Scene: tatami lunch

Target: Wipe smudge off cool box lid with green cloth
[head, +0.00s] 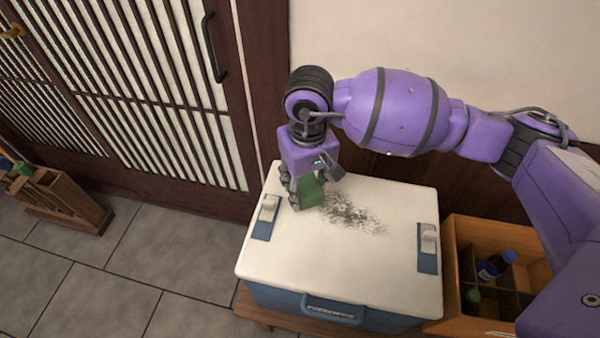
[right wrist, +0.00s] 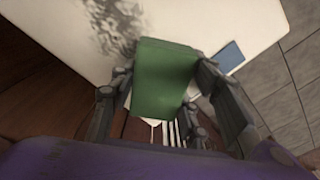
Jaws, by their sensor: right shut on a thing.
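The cool box (head: 330,311) is blue with a white lid (head: 312,262) and stands below my right arm. A dark speckled smudge (head: 352,213) lies on the middle to far part of the lid; it also shows at the top of the right wrist view (right wrist: 112,28). My right gripper (head: 307,190) is shut on the green cloth (head: 309,194), at the left end of the smudge near the left latch (head: 266,212). The cloth (right wrist: 163,80) sits between the fingers in the right wrist view. I cannot tell whether it touches the lid. My left gripper is not in view.
A wooden crate (head: 478,326) with bottles (head: 495,266) stands right of the cool box. A smaller wooden carrier (head: 68,202) is at the far left. A slatted sliding door (head: 130,100) and a wall are behind. Grey floor tiles (head: 150,262) at left are clear.

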